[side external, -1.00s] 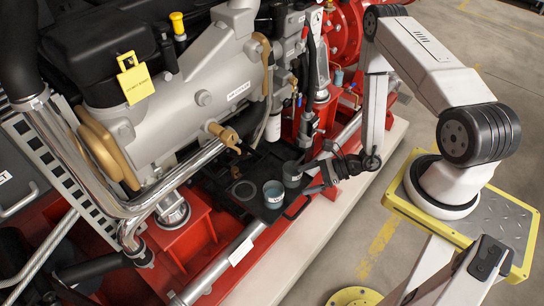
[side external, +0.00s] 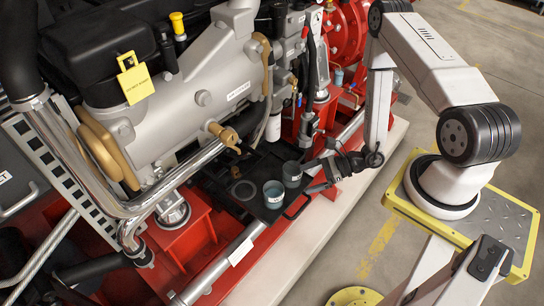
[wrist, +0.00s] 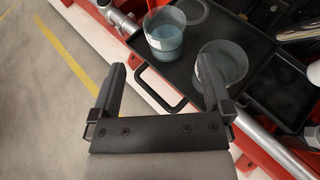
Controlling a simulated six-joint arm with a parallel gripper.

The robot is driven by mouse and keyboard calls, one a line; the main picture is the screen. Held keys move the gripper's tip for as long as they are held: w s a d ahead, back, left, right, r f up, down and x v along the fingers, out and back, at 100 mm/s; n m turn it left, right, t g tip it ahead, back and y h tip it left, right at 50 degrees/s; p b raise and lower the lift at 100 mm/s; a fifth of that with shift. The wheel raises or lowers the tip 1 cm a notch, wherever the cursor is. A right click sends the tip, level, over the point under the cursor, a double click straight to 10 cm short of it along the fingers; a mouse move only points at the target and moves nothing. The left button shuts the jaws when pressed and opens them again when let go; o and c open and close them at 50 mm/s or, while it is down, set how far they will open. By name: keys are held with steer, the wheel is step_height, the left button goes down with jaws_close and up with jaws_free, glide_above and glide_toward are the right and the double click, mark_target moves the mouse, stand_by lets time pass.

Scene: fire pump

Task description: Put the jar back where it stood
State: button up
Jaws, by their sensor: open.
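Two grey-blue, cup-like jars stand upright on a black tray (side external: 274,213). One jar (side external: 273,194) is near the tray's handle; it is the left jar (wrist: 164,36) in the wrist view. The other jar (side external: 292,174) is closer to my gripper; it is the right jar (wrist: 222,62) in the wrist view, partly behind my right finger. I cannot tell which one the task means. A flat ring (side external: 243,190) lies on the tray left of the jars. My gripper (wrist: 161,62) is open and empty, with its fingers apart beside the tray edge.
The tray's loop handle (wrist: 160,90) sticks out at its edge. A silver pipe (side external: 240,247) and a red frame run below the tray. The grey engine body (side external: 205,95) and a brass fitting (side external: 224,134) rise behind.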

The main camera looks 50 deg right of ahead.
steer(key=s+a+r+n+g+h, duration=0.1)
steer(key=s+a+r+n+g, duration=0.1)
steer(key=r+n+g, duration=0.45)
steer(key=s+a+r+n+g, duration=0.2)
steer(key=r+n+g, duration=0.3)
steer(key=n, duration=0.3)
steer(key=w+d+r+n+t+h, duration=0.1)
steer(key=w+r+n+t+h, duration=0.1)
steer(key=r+n+h, duration=0.2)
steer(key=w+d+r+n+t+h, duration=0.1)
steer(key=w+r+n+t+h, duration=0.1)
steer(key=r+n, duration=0.5)
steer(key=n+t+h, duration=0.1)
steer(key=h, duration=0.1)
steer(key=shift+w+d+r+h, duration=0.15)
steer(key=shift+w+r+h, duration=0.1)
steer(key=shift+r+h, duration=0.15)
steer(key=shift+f, duration=0.1)
steer(key=shift+c, duration=0.2)
